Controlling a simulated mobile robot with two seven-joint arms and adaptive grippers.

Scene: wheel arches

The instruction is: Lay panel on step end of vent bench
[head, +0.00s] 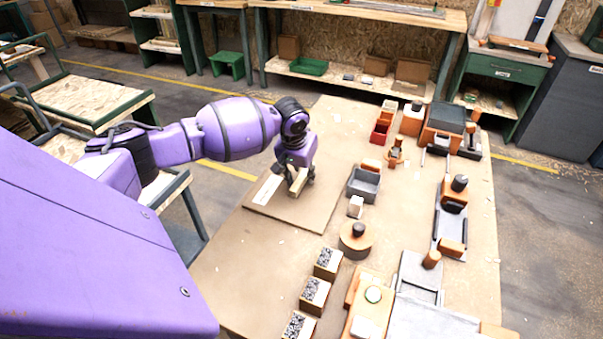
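My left gripper (299,182) points down over the left part of the big tan table. A small pale wooden piece (296,184) shows at its fingertips, and the fingers seem to be around it; the grip itself is too small to make out. A flat brown board (312,214) with a white label strip lies under the gripper, near the table's left edge. I cannot tell whether the pale piece is part of the panel, or which assembly is the vent bench. My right gripper is out of view.
Right of the gripper stand a grey open box (364,185), a red bin (380,132) and a round orange stand (356,239). Several speckle-filled boxes (315,292) line the near side. Orange and grey assemblies (450,224) fill the right side.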

